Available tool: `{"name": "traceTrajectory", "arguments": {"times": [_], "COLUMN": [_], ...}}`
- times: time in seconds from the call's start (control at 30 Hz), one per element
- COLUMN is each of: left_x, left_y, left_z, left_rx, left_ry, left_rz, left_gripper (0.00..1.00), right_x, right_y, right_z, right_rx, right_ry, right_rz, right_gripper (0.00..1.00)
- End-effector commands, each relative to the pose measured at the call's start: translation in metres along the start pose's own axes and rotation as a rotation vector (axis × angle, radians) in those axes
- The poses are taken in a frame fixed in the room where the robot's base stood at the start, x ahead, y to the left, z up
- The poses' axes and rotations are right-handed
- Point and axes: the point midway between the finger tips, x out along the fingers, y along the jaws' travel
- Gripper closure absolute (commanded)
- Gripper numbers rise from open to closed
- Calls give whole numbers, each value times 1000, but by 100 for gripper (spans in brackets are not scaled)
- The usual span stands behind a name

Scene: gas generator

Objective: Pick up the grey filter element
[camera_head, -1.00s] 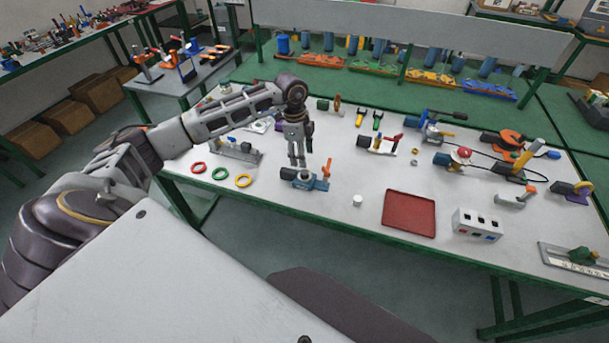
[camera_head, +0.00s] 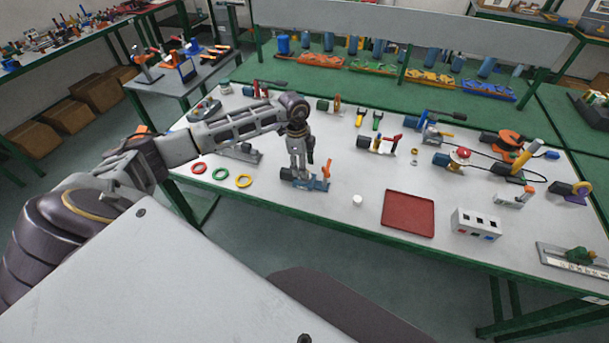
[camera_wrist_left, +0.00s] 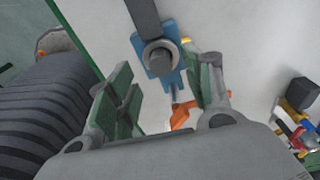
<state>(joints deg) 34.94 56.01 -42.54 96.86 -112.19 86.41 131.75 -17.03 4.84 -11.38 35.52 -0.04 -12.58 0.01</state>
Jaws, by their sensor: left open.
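A grey round piece with a bright ringed end (camera_wrist_left: 160,56), probably the grey filter element, sits at a blue vise-like fixture (camera_wrist_left: 171,36) with an orange handle. A dark bar runs from this piece toward the top edge. In the head view the blue fixture (camera_head: 318,184) stands near the table's front edge, partly hidden by my gripper. My left gripper (camera_head: 299,176) points down over it. In the wrist view the jaws (camera_wrist_left: 165,85) are open, one finger on each side of the fixture, with nothing seen between the pads in contact. My right gripper is out of view.
Red, green and yellow rings (camera_head: 220,174) lie left of the fixture. A small white cylinder (camera_head: 357,201), a red tray (camera_head: 408,213) and a white switch box (camera_head: 476,224) are to the right. Several tools and assemblies stand farther back. The table between fixture and tray is mostly clear.

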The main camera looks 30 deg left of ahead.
Motion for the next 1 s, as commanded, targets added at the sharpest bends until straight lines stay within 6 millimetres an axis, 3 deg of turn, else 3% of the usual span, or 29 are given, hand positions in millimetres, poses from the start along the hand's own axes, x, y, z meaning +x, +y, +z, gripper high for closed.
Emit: {"name": "traceTrajectory", "arguments": {"times": [0.3, 0.77, 1.0], "left_x": [27, 28, 28], "left_y": [-1, -1, -1], "left_z": [1, 0, 0], "left_rx": [1, 1, 1], "left_ry": [0, 0, 0], "left_rz": [1, 0, 0], "left_gripper": [49, 49, 77], "right_x": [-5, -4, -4], "right_y": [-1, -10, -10], "right_z": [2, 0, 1], "right_rx": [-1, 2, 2], "right_ry": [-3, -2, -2], "right_rz": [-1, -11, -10], "right_gripper": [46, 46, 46]}}
